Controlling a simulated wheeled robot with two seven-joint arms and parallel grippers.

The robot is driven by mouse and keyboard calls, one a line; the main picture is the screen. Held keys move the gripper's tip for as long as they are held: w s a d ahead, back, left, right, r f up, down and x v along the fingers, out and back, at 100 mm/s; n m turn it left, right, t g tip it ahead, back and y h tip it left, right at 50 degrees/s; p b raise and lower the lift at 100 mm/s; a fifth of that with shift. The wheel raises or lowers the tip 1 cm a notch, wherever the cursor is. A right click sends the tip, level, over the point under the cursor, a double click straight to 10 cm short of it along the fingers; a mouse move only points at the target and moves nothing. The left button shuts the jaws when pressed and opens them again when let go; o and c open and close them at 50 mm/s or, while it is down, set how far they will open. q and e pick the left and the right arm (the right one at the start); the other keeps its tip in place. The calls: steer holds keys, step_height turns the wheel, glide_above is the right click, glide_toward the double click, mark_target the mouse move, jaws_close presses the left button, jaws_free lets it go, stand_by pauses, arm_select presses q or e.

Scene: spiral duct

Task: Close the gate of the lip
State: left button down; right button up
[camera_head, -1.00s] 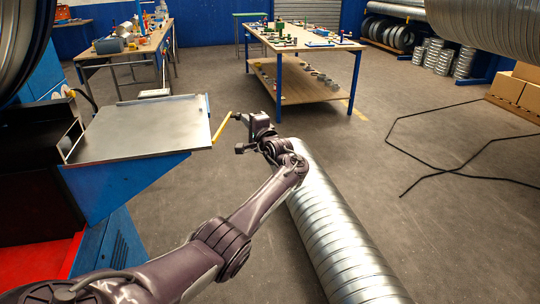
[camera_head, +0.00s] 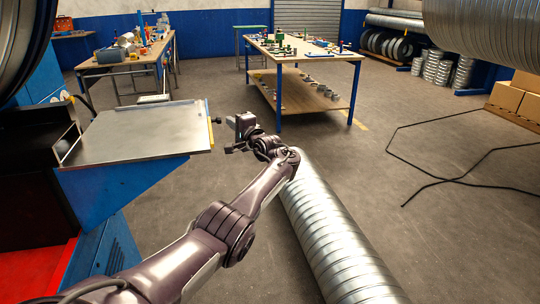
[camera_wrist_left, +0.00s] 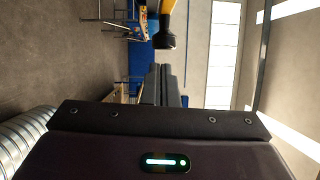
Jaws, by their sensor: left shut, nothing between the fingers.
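The lip is a flat grey metal tray (camera_head: 140,133) on a blue support at left in the head view. Yellow of the gate (camera_head: 217,120) shows as a short piece close to the lip's right edge. My left gripper (camera_head: 242,121) is just right of it; its fingers are hard to make out there. In the left wrist view the fingers (camera_wrist_left: 161,72) are shut and empty. A yellow bar with a black end (camera_wrist_left: 165,38) shows beyond their tips, apart from them in the picture. My right gripper is not in view.
A silver spiral duct (camera_head: 330,235) lies below my left arm. A wooden-top table (camera_head: 300,50) with blue legs and a workbench (camera_head: 125,55) stand behind. Black rods (camera_head: 450,180) lie on the floor at right. Floor between is open.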

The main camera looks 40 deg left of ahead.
arm_select(q)
steer(key=shift+s+a, duration=0.2)
steer(key=shift+a, duration=0.2)
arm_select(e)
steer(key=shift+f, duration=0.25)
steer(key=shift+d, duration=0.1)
